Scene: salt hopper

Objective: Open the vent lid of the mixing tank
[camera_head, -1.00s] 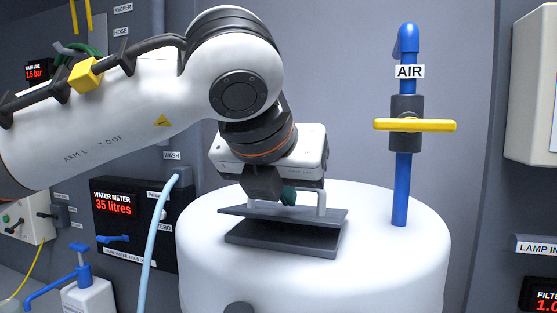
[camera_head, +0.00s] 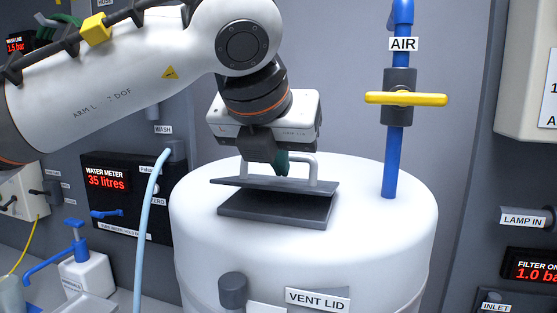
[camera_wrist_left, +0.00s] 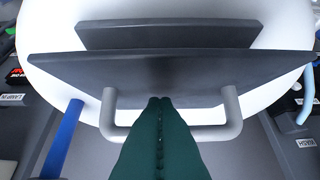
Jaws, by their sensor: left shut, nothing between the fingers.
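The white mixing tank (camera_head: 400,230) stands in the middle of the head view. On its top, the dark grey vent lid (camera_head: 322,186) is raised and tilted, with a gap above the dark rectangular opening or frame (camera_head: 250,212). The lid (camera_wrist_left: 240,68) also shows in the left wrist view. Its light grey bar handle (camera_head: 313,172) stands up from the lid. My left gripper (camera_head: 283,172) is at the handle, its green fingers shut with nothing between them. In the left wrist view the closed fingertips (camera_wrist_left: 160,100) overlap the handle's span at the lid; contact is unclear. My right gripper is out of view.
A blue air pipe (camera_head: 391,165) with a yellow valve handle (camera_head: 410,99) rises right of the lid. A light blue hose (camera_head: 147,220) hangs left of the tank. A "VENT LID" label (camera_head: 318,299) is on the tank's front.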

